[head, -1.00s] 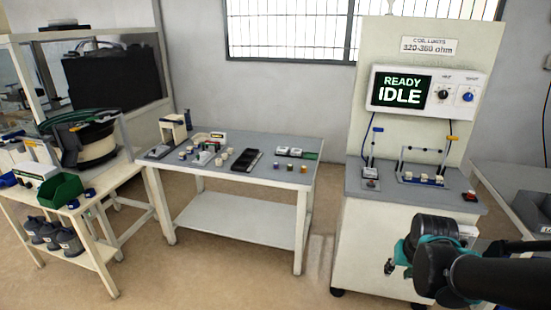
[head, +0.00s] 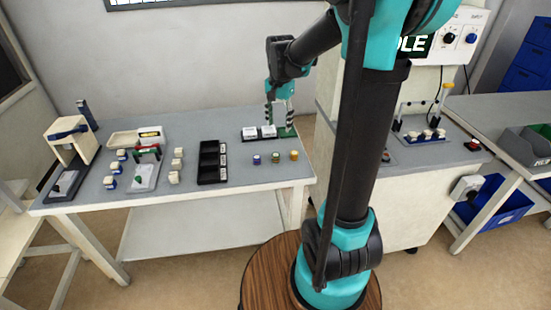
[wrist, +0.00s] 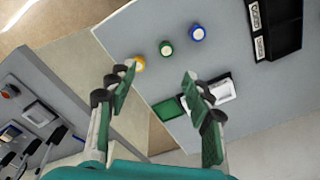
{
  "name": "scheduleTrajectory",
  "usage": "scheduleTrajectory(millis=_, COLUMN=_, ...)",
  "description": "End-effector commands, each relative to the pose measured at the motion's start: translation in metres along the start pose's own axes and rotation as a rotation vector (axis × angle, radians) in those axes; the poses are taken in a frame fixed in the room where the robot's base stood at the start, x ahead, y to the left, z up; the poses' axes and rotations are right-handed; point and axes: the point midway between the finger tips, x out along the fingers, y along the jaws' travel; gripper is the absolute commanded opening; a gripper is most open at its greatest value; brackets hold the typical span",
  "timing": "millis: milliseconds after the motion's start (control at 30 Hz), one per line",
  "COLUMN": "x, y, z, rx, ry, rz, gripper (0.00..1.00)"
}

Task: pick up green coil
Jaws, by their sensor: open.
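The green coil (head: 276,157) stands on the grey table between a blue-purple coil (head: 256,159) and an orange-yellow coil (head: 294,155). In the wrist view the green coil (wrist: 166,48) lies just beyond the fingertips, between the blue coil (wrist: 197,33) and the orange coil (wrist: 138,64). My gripper (head: 279,112) is open and empty, above the table's back right part. In the wrist view its fingers (wrist: 159,76) are spread, with the left fingertip close to the orange coil in the picture. The gripper's height above the table is hard to tell.
A green plate with white blocks (head: 260,132) lies under my gripper. A black compartment tray (head: 212,162) stands left of the coils. A press (head: 72,155) and small parts stand farther left. The test cabinet (head: 410,195) is at right. Table between tray and coils is clear.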

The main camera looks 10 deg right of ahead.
Motion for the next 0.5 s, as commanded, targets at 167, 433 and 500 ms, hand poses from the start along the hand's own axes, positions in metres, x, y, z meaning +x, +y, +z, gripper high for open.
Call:
scheduleTrajectory(millis=167, x=-0.004, y=-0.015, z=-0.01, rx=0.068, ry=-0.021, rz=0.024, gripper=0.51)
scheduleTrajectory(millis=433, x=0.038, y=-0.015, z=-0.009, rx=0.074, ry=-0.023, rz=0.026, gripper=0.51)
scheduleTrajectory(millis=500, x=0.052, y=-0.015, z=-0.009, rx=0.073, ry=-0.023, rz=0.025, gripper=0.51)
